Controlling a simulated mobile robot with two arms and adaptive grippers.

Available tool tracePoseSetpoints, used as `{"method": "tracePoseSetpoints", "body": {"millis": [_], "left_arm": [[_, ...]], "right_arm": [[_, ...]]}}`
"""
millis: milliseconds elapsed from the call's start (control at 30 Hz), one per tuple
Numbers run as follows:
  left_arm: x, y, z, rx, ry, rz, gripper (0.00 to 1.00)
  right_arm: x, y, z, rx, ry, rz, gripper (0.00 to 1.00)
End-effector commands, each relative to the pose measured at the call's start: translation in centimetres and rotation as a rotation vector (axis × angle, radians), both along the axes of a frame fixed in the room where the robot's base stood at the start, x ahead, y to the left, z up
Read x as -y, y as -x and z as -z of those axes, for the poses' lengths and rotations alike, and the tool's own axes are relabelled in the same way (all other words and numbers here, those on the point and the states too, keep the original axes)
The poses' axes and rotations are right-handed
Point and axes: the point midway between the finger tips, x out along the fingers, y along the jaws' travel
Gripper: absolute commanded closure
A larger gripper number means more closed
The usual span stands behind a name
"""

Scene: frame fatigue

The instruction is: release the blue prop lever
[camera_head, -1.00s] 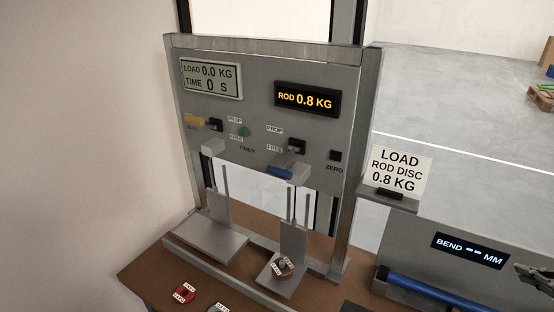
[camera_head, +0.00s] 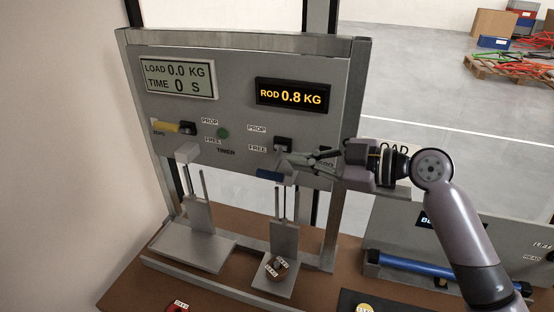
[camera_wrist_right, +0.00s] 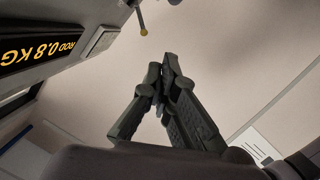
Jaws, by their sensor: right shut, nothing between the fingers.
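The blue prop lever (camera_head: 269,176) sits low on the grey panel, below the FREE label (camera_head: 257,149) and a black block (camera_head: 283,144). My right gripper (camera_head: 287,161) is in front of the panel, its fingertips just above the blue handle and partly over the parts around it. I cannot tell whether they touch. In the right wrist view its fingers (camera_wrist_right: 162,80) are closed together with nothing between them; the blue lever does not show there. The rod display (camera_head: 291,97) reads 0.8 KG. My left gripper is not in view.
A disc (camera_head: 277,268) lies on the right lower plate. A blue bar (camera_head: 415,266) lies at the lower right. My right arm covers part of the LOAD sign.

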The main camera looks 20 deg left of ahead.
Motion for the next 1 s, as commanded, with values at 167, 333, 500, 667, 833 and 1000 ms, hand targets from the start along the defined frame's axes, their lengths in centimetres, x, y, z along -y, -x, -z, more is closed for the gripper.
{"method": "tracePoseSetpoints", "body": {"millis": [167, 333, 500, 667, 833, 1000], "left_arm": [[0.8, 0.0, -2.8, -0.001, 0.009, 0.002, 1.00], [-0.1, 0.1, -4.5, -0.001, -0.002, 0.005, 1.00], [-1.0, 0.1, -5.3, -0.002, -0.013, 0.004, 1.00], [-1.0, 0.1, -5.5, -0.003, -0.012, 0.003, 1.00], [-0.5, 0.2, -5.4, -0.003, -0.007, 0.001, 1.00], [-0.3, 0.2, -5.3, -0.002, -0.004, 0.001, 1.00]], "right_arm": [[-4.1, -0.5, 0.2, -0.006, -0.001, -0.002, 1.00], [-5.7, -1.6, 2.1, -0.009, 0.002, 0.004, 1.00], [-5.7, -2.4, 3.9, -0.004, 0.001, 0.002, 1.00], [-5.6, -2.7, 4.7, -0.002, 0.000, 0.002, 1.00], [-5.6, -2.7, 4.8, -0.001, 0.000, 0.002, 1.00], [-5.6, -2.7, 4.9, 0.000, 0.000, 0.001, 1.00]]}}
